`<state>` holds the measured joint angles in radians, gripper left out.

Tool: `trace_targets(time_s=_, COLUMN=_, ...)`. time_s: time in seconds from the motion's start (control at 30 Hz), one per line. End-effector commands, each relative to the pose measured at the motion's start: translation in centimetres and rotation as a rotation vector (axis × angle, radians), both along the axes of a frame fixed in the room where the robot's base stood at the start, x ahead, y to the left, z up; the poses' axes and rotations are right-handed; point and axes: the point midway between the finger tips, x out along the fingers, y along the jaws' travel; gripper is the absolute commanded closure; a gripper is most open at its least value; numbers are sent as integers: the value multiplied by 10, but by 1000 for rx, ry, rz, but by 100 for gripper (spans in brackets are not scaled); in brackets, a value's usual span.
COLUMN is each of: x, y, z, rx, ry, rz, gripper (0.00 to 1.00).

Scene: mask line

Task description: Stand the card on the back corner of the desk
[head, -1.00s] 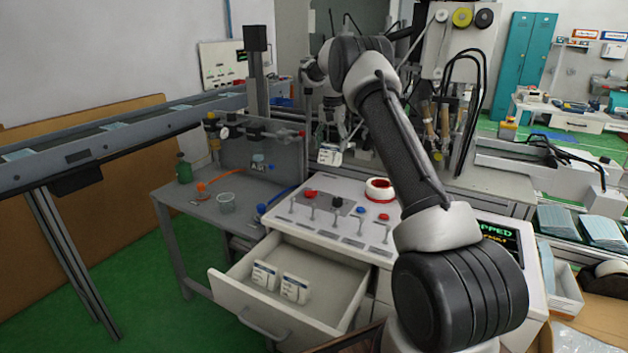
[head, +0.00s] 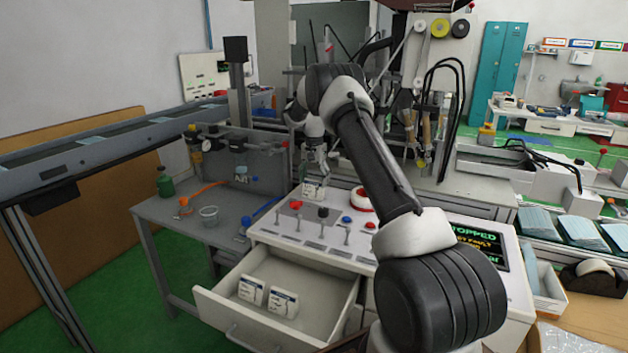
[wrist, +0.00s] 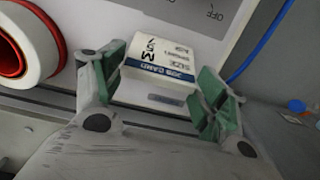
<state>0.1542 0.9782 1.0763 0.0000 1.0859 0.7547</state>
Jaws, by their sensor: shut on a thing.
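My gripper (head: 315,173) is shut on a white card (head: 313,192) with dark printing. The card is at the back edge of the control desk (head: 338,207), left of a red and white ring. In the wrist view, the card (wrist: 165,48) shows between the two green-padded fingers of my gripper (wrist: 160,92), its "JOB CARD" print facing the camera. The desk top is close beneath it. I cannot tell whether its lower edge touches the desk.
The red and white ring (head: 362,200) sits close to the right of the card. Buttons and levers cover the desk's front part. The open drawer (head: 222,312) below holds two white cards (head: 252,290). A grey side table (head: 180,213) stands left, with a green bottle (head: 165,183).

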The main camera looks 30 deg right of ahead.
Motion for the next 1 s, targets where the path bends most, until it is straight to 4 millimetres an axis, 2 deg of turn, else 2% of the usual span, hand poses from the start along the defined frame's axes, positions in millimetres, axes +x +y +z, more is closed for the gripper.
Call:
trace_targets(time_s=0.13, x=0, y=0, z=-3, rx=0, ry=1, rz=0, gripper=51)
trace_targets(time_s=0.17, x=0, y=0, z=-3, rx=0, ry=1, rz=0, gripper=24)
trace_targets(time_s=0.27, x=0, y=0, z=-3, rx=1, ry=1, rz=0, gripper=6)
trace_targets(time_s=0.7, x=0, y=0, z=3, rx=0, ry=-1, rz=0, gripper=6)
trace_targets(time_s=0.87, x=1, y=0, z=29, rx=-1, ry=-4, rz=0, gripper=6)
trace_targets(time_s=1.0, x=1, y=0, z=62, rx=-1, ry=-4, rz=0, gripper=6)
